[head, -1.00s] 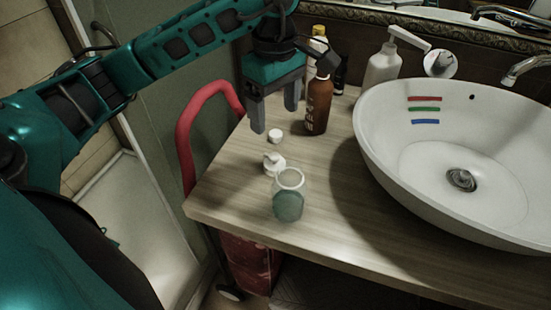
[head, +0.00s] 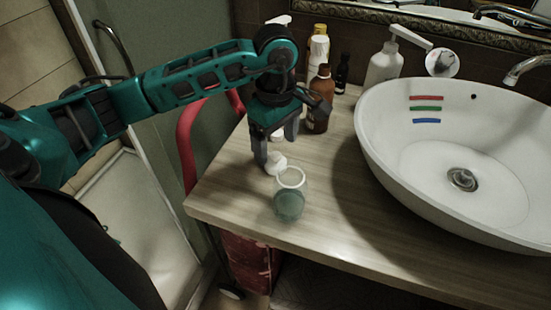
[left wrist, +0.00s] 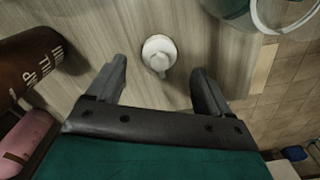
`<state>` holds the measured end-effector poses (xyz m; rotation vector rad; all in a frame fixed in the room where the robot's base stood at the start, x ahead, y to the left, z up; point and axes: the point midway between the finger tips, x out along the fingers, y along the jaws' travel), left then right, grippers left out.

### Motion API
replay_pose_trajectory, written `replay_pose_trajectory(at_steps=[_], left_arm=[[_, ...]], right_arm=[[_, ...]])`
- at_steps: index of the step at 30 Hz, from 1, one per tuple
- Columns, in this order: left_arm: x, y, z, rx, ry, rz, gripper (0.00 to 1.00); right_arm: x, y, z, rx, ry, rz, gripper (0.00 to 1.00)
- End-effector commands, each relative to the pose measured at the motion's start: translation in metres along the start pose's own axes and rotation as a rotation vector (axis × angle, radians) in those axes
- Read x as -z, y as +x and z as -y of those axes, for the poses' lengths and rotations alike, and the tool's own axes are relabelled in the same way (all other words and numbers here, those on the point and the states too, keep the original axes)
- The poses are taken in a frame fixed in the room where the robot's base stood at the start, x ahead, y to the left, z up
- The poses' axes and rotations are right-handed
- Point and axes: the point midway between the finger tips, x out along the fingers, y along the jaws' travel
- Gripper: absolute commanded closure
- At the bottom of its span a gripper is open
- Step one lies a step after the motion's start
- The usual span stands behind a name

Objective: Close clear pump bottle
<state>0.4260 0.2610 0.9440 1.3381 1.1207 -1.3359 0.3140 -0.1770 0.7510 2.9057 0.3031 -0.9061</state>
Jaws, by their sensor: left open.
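The clear bottle (head: 289,200) stands upright and open-topped near the counter's front edge. Part of it shows at the top right of the left wrist view (left wrist: 232,8). The white pump head (head: 277,163) is off the bottle, on the counter just behind it. In the left wrist view the pump head (left wrist: 158,52) lies ahead of and between the fingers. My left gripper (head: 275,148) is open and empty, low over the counter behind the pump head. Its fingers also show in the left wrist view (left wrist: 160,78). My right gripper is out of view.
A brown bottle (head: 319,100) stands close behind my left gripper, with several other bottles by the wall. A white dispenser (head: 382,66) stands near the basin (head: 375,155) on the right. The wooden counter (head: 335,215) is clear between bottle and basin.

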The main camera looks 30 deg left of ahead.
Motion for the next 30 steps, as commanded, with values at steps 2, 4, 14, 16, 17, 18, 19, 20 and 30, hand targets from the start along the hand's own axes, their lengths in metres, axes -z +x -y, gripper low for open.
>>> replay_pose_trajectory(at_steps=[2, 4, 14, 16, 17, 18, 19, 20, 30], left_arm=[[0.002, 0.013, 0.001, 0.007, -0.003, 0.002, 0.2], [0.004, 0.024, 0.001, 0.007, -0.002, 0.002, 0.2], [0.004, 0.044, -0.001, 0.0, 0.0, 0.001, 0.2], [0.004, 0.044, -0.001, 0.001, 0.0, 0.001, 0.2], [0.004, 0.044, -0.001, 0.001, 0.0, 0.0, 0.2], [0.004, 0.044, -0.001, 0.001, 0.0, 0.0, 0.2], [0.004, 0.044, -0.001, 0.001, 0.0, 0.0, 0.2], [0.004, 0.044, -0.001, 0.001, 0.0, 0.0, 0.2], [0.004, 0.044, -0.001, 0.001, 0.0, 0.0, 0.5]], right_arm=[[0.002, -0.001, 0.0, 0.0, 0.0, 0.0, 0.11], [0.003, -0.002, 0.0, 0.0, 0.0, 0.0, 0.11], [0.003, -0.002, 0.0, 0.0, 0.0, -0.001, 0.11], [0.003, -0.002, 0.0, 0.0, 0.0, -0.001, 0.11], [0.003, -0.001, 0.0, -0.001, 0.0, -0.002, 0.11], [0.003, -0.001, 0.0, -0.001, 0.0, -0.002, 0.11], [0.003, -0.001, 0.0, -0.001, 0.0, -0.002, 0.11], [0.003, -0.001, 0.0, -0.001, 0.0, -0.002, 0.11], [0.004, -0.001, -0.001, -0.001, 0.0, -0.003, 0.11]])
